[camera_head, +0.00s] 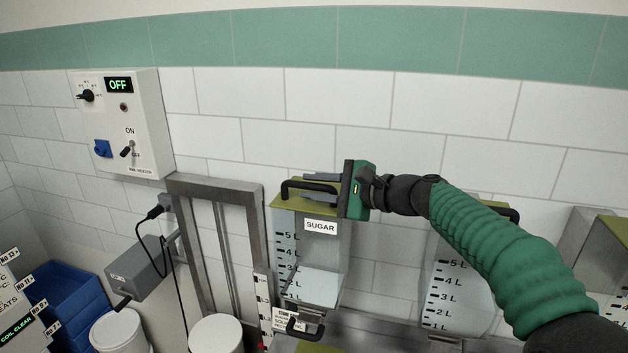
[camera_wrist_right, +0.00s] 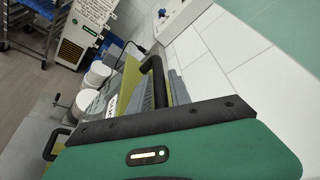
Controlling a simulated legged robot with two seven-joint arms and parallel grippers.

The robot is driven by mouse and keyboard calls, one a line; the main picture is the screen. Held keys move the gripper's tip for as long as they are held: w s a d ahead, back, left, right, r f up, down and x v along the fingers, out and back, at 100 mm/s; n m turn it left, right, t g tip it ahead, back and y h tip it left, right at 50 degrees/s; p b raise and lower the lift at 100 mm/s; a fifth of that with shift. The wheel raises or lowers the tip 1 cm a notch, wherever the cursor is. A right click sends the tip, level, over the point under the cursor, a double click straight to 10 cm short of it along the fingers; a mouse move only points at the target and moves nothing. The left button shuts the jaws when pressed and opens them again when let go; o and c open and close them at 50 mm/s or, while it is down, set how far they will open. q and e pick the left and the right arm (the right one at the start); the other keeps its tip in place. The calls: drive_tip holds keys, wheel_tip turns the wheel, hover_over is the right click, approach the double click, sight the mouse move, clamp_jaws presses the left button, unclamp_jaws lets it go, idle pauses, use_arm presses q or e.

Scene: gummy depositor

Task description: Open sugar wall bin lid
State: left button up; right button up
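The sugar wall bin (camera_head: 313,255) is a clear bin with a SUGAR label and level marks, fixed to the wall. Its olive-green lid (camera_head: 287,203) lies shut on top and carries a black arched handle (camera_head: 294,184). The handle also shows in the wrist view (camera_wrist_right: 157,80). My right gripper (camera_head: 320,185) reaches in from the right at the lid, its two grey fingers apart on either side of the handle's right part. Contact with the handle is not clear. The green gripper body hides the lid's right end. My left gripper is out of view.
A second clear bin (camera_head: 455,290) stands to the right, partly behind my right arm. A control box (camera_head: 120,125) reading OFF is on the wall at left. A metal frame (camera_head: 215,184) stands just left of the sugar bin. White tubs (camera_head: 118,330) are lower left.

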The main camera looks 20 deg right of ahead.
drive_tip(key=shift+w+a+f, duration=0.15)
drive_tip(key=shift+w+a, duration=0.15)
drive_tip(key=shift+a, duration=0.05)
drive_tip(key=shift+w+a, duration=0.1)
drive_tip(key=shift+w, duration=0.05)
drive_tip(key=shift+c, duration=1)
clamp_jaws()
drive_tip(key=shift+f, duration=0.15)
